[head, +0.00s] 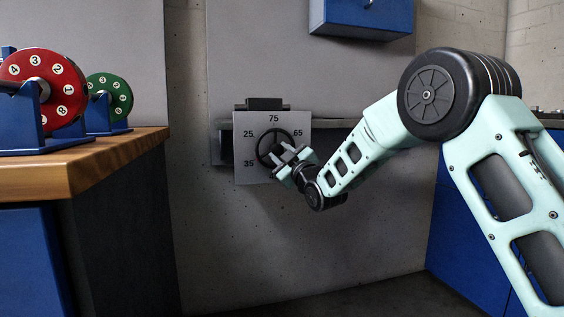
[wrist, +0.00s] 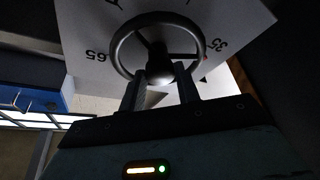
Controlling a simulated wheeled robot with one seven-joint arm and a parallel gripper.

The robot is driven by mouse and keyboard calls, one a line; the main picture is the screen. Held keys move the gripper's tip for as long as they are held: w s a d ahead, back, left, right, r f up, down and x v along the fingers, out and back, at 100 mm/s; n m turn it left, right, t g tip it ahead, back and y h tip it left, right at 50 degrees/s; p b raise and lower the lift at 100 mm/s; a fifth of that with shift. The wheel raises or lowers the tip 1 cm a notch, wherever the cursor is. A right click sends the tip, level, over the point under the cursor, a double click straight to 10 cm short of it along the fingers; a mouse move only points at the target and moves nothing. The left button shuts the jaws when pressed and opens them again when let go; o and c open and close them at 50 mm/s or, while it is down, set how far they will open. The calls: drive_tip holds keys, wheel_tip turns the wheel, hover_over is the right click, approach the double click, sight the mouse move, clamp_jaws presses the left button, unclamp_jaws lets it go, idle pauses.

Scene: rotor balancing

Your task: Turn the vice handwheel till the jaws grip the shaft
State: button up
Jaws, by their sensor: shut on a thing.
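The dark vice handwheel (head: 261,141) is in front of a pale square plate (head: 245,172) marked 25, 35, 65 and 75. It also shows in the wrist view, with its ring (wrist: 115,47), spokes and round hub. My gripper (head: 290,153) reaches it from the right and is shut on the handwheel. In the wrist view my gripper's two fingers (wrist: 160,82) stand either side of the hub, at the near part of the ring. A red mark (wrist: 205,58) shows by the ring. Dark vice parts (head: 265,104) show above the plate. I cannot make out the shaft between the jaws.
A wooden-topped bench (head: 120,150) at the left carries a red numbered disc (head: 62,70) and a green numbered disc (head: 122,98) on blue stands. A blue cabinet (head: 360,15) hangs above. The floor below the vice is clear.

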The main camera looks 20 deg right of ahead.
drive_tip(key=m+h, duration=0.1)
drive_tip(key=m, duration=0.1)
drive_tip(key=m+t+h+b, duration=0.1)
drive_tip(key=m, duration=0.1)
drive_tip(key=m+b, duration=0.1)
drive_tip(key=m, duration=0.1)
drive_tip(key=shift+a+f+h, duration=0.15)
drive_tip(key=shift+f+h, duration=0.15)
drive_tip(key=shift+h, duration=0.1)
drive_tip(key=m+h, duration=0.2)
drive_tip(key=m, duration=0.1)
drive_tip(key=m+h, duration=0.2)
drive_tip(key=m, duration=0.2)
drive_tip(key=shift+a+t+b, duration=0.2)
drive_tip(key=shift+t+b, duration=0.15)
drive_tip(key=shift+t, duration=0.05)
drive_tip(key=shift+r+m, duration=0.1)
drive_tip(key=shift+m, duration=0.4)
drive_tip(key=o, duration=1)
drive_tip(key=p+v, duration=0.4)
drive_tip(key=v, duration=1.3)
drive_tip(key=shift+s+a, duration=0.1)
drive_tip(key=shift+s, duration=0.1)
